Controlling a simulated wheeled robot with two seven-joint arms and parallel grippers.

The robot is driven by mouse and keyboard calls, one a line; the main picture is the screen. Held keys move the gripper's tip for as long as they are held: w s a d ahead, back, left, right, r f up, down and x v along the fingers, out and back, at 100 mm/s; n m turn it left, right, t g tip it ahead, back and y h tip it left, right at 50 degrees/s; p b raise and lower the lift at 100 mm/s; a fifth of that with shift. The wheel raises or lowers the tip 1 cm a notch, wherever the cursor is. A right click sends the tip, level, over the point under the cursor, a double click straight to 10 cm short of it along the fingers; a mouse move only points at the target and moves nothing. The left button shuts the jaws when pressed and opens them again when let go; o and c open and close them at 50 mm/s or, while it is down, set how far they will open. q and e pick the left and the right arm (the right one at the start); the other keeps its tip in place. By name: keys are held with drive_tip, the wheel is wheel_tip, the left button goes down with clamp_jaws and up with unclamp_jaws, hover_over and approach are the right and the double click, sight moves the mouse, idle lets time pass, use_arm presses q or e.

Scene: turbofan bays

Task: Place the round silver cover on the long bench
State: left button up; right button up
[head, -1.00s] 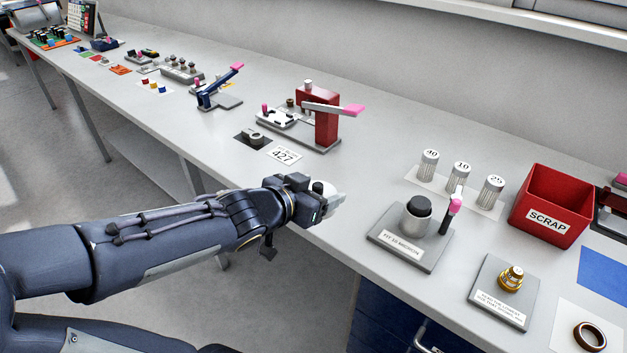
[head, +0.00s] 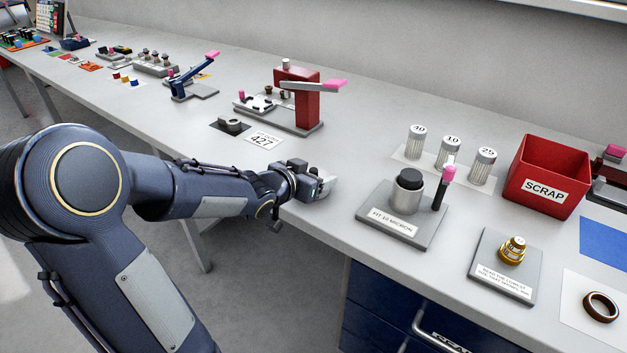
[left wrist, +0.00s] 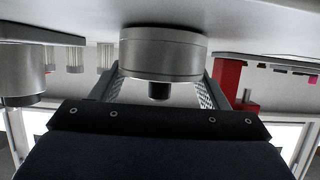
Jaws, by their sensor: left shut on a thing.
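The round silver cover (left wrist: 163,52) sits between the two fingers of my left gripper (left wrist: 160,90) in the left wrist view, which looks upside down. A short dark knob sticks out from the cover towards the wrist. My left gripper, also in the head view (head: 322,188), is shut on the cover at the front edge of the long bench (head: 370,110). In the head view the cover is mostly hidden by the gripper. The cover is close to the bench surface; I cannot tell whether they touch. My right gripper is not in view.
A filter stand (head: 405,205) with a pink-tipped lever stands right of the gripper, with several numbered cylinders (head: 450,150) behind it. A red press (head: 300,95) and a 427 card (head: 263,141) lie behind left. A red SCRAP bin (head: 548,175) stands further right.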

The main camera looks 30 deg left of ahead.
use_arm(q)
drive_tip(key=shift+f, duration=0.1)
drive_tip(key=o, duration=1.1)
